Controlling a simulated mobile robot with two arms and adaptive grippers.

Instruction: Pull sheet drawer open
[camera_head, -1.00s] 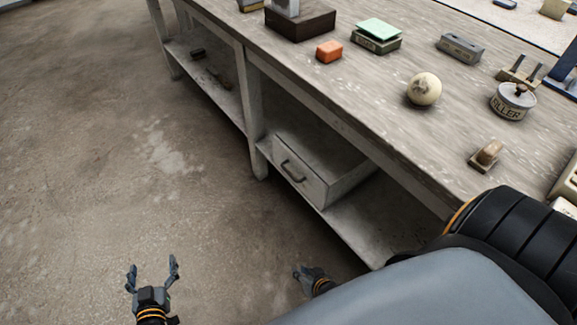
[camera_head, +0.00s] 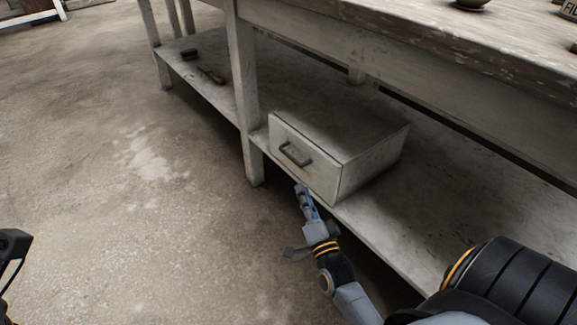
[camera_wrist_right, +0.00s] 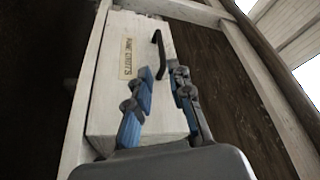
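The sheet drawer (camera_head: 306,158) is a worn whitish box on the bench's lower shelf, and its front looks flush with the box. A dark bar handle (camera_head: 295,154) is on its front. My right gripper (camera_head: 298,221) is in front of and below the drawer front. In the right wrist view my right gripper (camera_wrist_right: 163,72) has its two blue-grey fingers apart and empty. The handle (camera_wrist_right: 158,54) stands just beyond the fingertips, roughly in line with the gap. A paper label (camera_wrist_right: 127,59) is on the drawer front. At the left edge, part of my left gripper (camera_head: 12,252) shows, cut off.
The lower shelf (camera_head: 385,235) runs right of the drawer, mostly bare. A bench leg (camera_head: 246,105) stands just left of the drawer. A brush (camera_head: 211,75) and a small dark item (camera_head: 189,54) lie on the shelf further left. The floor (camera_head: 130,220) in front is clear.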

